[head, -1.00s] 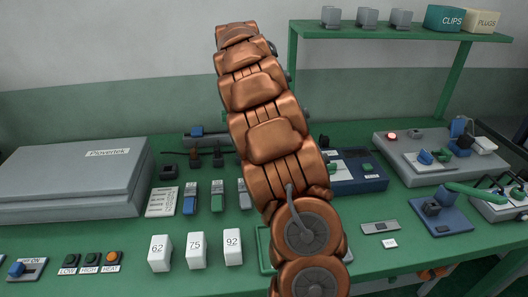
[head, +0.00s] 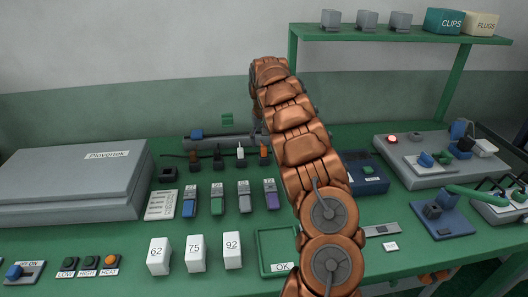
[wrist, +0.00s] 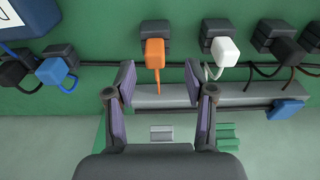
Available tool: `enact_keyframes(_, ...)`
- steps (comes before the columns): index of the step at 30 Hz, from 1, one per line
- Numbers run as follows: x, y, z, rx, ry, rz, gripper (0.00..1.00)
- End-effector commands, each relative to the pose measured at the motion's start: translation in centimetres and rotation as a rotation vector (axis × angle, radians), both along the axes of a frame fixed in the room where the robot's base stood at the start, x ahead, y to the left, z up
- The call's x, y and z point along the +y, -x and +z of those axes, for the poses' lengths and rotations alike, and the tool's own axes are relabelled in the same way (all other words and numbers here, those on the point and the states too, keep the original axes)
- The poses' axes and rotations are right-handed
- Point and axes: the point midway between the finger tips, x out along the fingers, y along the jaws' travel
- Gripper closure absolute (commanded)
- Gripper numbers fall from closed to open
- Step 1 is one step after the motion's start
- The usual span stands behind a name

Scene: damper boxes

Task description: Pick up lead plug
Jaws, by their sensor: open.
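In the wrist view my gripper (wrist: 160,80) is open and empty. An orange plug (wrist: 154,57) on a black block shows beyond and between its fingertips, with an orange lead hanging from it. A white plug (wrist: 221,52) sits to the right and a blue plug (wrist: 53,71) to the left. Dark plugs (wrist: 263,37) stand at the far right. In the head view the white plug (head: 240,152) and orange plug (head: 264,151) stand in the row at the back of the bench. My arm hides the right of that row. Which one is the lead plug, I cannot tell.
A grey bar with a blue end (wrist: 286,109) lies beside the plug row. Several coloured modules (head: 217,197) stand in front. A grey Plovertek case (head: 70,180) is at left and an OK tray (head: 281,240) near the front. A shelf (head: 400,33) is at the upper right.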

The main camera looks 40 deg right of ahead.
Motion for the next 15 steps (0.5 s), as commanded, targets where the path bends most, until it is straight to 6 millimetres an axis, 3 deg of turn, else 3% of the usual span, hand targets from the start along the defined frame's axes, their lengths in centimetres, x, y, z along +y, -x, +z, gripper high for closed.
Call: enact_keyframes(15,-0.9,-0.2,-4.6,0.001,-0.002,0.0,0.46)
